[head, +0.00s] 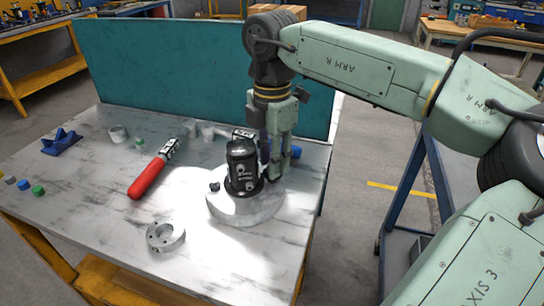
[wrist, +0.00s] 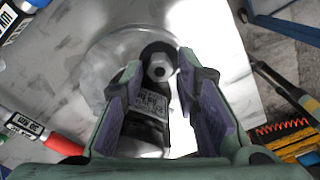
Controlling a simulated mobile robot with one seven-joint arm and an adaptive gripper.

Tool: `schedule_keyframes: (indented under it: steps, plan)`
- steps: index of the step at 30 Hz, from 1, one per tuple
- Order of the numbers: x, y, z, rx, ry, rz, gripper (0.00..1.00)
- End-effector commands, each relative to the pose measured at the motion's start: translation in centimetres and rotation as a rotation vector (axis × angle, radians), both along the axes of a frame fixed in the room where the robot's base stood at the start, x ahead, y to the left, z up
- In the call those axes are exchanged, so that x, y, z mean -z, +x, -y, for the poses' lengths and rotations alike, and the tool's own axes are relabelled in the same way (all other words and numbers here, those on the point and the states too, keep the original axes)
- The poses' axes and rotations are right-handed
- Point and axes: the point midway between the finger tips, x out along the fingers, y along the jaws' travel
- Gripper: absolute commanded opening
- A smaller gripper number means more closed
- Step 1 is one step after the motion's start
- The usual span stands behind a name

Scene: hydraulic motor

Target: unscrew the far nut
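The black hydraulic motor (head: 242,165) stands upright on a pale round plate (head: 225,212) on the table. In the wrist view the motor's dark body with a printed label (wrist: 150,106) lies below a grey hex nut (wrist: 159,68) on a dark flange lug. My gripper (head: 275,168) points down beside the motor's right, far side. In the wrist view my gripper (wrist: 161,72) is open, its purple-padded fingers on either side of the nut with gaps showing. Whether the fingertips are level with the nut is unclear. The head view hides this nut behind the motor and fingers.
A red-handled tool (head: 147,178) lies left of the motor. A grey ring part (head: 165,237) sits at the front. Small cups (head: 118,134), a blue part (head: 62,141) and coloured pieces (head: 38,190) lie leftward. A teal panel (head: 160,75) closes the table's back.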

Motion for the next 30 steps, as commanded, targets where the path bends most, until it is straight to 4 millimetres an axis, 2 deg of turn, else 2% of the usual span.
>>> schedule_keyframes:
  steps: [8,21,25,30]
  plan:
    - [0.07,0.22,0.21,0.038,-0.001,0.003,0.28]
    - [-0.11,0.26,0.17,0.735,0.000,0.003,0.28]
    - [-0.12,0.27,0.16,0.870,0.000,0.003,0.28]
    - [-0.13,0.27,0.15,0.907,0.000,0.003,0.28]
